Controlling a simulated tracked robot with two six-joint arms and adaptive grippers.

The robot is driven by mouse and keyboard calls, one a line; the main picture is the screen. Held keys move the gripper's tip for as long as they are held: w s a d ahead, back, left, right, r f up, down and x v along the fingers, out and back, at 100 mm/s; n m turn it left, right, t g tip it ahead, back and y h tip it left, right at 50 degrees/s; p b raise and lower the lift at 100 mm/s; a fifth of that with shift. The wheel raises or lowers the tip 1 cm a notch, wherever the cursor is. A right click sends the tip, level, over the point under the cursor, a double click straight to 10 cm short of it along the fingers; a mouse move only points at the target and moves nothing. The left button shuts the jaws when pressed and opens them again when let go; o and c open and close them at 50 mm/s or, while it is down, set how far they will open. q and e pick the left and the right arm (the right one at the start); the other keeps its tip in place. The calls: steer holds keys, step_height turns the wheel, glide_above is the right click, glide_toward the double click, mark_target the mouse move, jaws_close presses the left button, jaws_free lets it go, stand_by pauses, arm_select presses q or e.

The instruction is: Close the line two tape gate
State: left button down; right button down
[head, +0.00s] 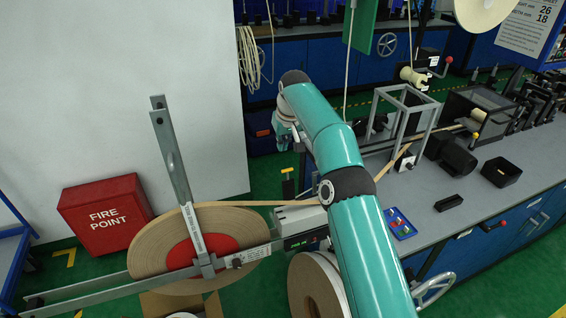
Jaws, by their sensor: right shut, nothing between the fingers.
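A long grey metal bar (176,165) stands steep and slightly tilted in front of a large tan tape reel (160,240) with a red centre. It looks like a tape gate, but I can read no line label. Its lower end meets a grey rail (100,285) at a bracket. A tan tape (250,203) runs from the reel to the right, past a grey box (300,220). My right gripper (290,140) is shut and empty, to the right of the bar and apart from it, partly hidden by its own wrist. My left gripper is out of view.
A second reel (313,290) stands beside my right arm. A red fire point box (105,215) stands by the white wall at left. A grey workbench (465,210) at right carries a metal frame (407,115) and black bins. Green floor shows between.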

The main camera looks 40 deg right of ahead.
mark_target(288, 185)
step_height(288, 185, down, 6)
steer(key=s+b, duration=0.1)
steer(key=b, duration=0.1)
steer(key=shift+s+a, duration=0.25)
steer(key=shift+s, duration=0.1)
stand_by(0.3)
stand_by(0.4)
